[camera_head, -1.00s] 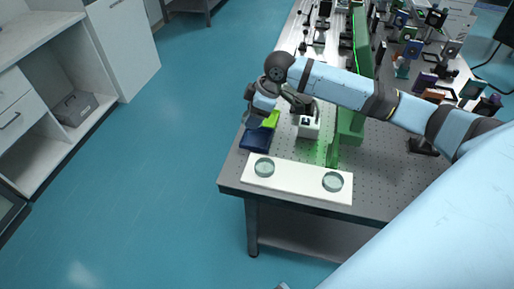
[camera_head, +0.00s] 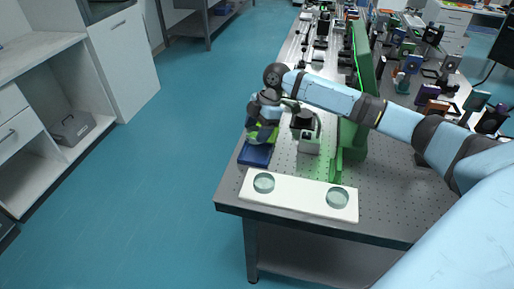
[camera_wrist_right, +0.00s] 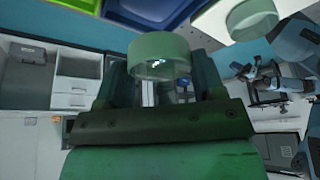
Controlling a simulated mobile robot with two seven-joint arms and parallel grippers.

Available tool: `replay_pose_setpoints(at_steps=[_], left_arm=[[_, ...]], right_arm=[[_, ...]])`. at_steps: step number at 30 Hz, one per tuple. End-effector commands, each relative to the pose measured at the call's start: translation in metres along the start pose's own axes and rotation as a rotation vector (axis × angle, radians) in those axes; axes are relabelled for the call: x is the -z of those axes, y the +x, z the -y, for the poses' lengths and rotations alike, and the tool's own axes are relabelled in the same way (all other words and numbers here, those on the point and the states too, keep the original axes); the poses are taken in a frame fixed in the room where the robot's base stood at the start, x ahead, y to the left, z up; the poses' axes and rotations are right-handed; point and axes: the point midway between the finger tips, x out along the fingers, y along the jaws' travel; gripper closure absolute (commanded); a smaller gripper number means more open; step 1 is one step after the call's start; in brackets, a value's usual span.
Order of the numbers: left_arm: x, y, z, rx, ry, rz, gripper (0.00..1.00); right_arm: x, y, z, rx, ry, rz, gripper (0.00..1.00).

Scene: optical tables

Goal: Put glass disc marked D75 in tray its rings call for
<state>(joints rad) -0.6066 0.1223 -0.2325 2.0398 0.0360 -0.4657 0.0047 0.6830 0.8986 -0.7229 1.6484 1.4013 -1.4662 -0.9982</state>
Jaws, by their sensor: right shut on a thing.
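My right gripper (camera_head: 262,125) is over the green tray (camera_head: 265,136), partly hiding it, in the head view. In the right wrist view the gripper (camera_wrist_right: 160,80) is shut on a clear greenish glass disc (camera_wrist_right: 158,50). The disc has a small pale mark, too small to read. The blue tray (camera_head: 254,156) lies in front of the green one. The wrist view also shows parts of the blue tray (camera_wrist_right: 150,10) and green tray (camera_wrist_right: 85,4). My left gripper is not in view.
A white plate (camera_head: 300,192) at the table's near edge bears two glass discs, one left (camera_head: 264,183) and one right (camera_head: 338,198). A small white block (camera_head: 308,142) and a tall green panel (camera_head: 352,140) stand right of the trays. Optical mounts crowd the table further back.

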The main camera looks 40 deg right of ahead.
Motion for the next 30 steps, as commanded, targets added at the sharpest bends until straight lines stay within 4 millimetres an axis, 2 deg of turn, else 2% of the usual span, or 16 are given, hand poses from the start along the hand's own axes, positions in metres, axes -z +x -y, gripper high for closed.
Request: replay_pose_setpoints(at_steps=[3,10,17,26,27,28,30], left_arm=[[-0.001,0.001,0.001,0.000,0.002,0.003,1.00],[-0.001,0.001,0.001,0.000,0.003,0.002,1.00],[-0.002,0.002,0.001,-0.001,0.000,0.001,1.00],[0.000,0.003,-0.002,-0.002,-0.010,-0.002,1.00],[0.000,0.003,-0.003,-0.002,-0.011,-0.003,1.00],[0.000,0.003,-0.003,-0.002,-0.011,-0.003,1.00],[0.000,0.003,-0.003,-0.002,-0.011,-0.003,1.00]], right_arm=[[-0.008,0.018,0.000,0.000,0.000,0.000,0.70],[-0.014,0.034,0.000,0.000,0.001,0.001,0.70],[-0.027,0.064,0.000,0.000,0.002,0.000,0.70],[-0.028,0.067,0.000,-0.001,0.000,0.001,0.70],[-0.028,0.068,0.000,-0.001,0.000,0.001,0.33],[-0.028,0.067,0.000,-0.001,0.000,0.001,0.27],[-0.028,0.067,0.000,-0.001,0.000,0.001,0.27]])
